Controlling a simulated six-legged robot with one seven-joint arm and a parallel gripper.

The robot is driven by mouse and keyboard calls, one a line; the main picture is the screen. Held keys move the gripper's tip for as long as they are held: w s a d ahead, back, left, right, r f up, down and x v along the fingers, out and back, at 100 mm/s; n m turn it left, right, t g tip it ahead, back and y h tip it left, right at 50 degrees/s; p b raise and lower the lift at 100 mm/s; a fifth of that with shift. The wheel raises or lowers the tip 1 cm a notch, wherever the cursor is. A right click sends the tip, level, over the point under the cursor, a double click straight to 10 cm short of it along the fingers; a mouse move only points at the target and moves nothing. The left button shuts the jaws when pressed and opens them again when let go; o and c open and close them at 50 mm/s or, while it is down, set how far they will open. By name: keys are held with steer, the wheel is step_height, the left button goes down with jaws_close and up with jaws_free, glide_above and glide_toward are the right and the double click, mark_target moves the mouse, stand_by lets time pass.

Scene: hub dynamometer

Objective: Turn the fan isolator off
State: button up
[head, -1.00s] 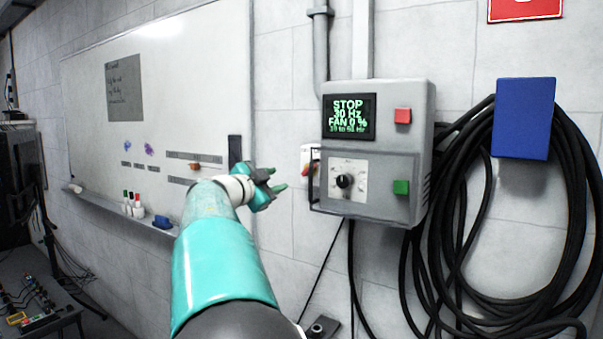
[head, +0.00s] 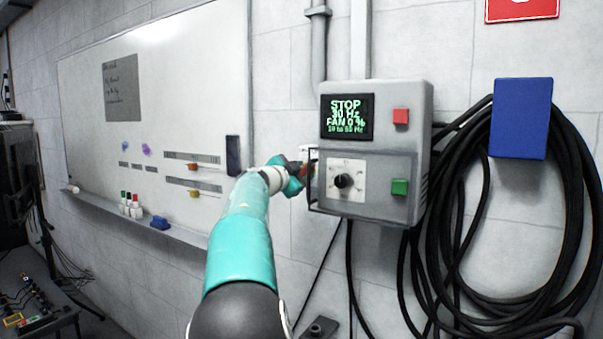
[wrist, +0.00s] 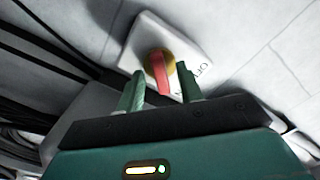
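The fan isolator is a white wall plate (wrist: 143,32) with a yellow round base (wrist: 151,56) and a red handle (wrist: 159,76). In the wrist view, part of a label that seems to read OFF shows on the plate beside the handle. My gripper (wrist: 161,78) is open, with one green finger on each side of the red handle and visible gaps between. I cannot tell how deep the fingertips reach around it. In the head view my gripper (head: 304,170) is at the isolator, left of the grey control box, and hides most of it.
The grey control box (head: 412,150) stands out from the wall just right of the isolator. Its screen (head: 347,117) reads STOP, 30 Hz, FAN 0 %. A clear guard with a dark edge (head: 311,190) juts out close to my gripper. Black cables (head: 452,240) hang at the right.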

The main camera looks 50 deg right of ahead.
jaws_close()
steer(key=shift+n, duration=0.4)
steer(key=n, duration=0.3)
steer(key=shift+n, duration=0.3)
steer(key=n, duration=0.4)
steer(key=shift+w+n, duration=0.15)
steer(key=shift+n, duration=0.15)
steer(key=n, duration=0.9)
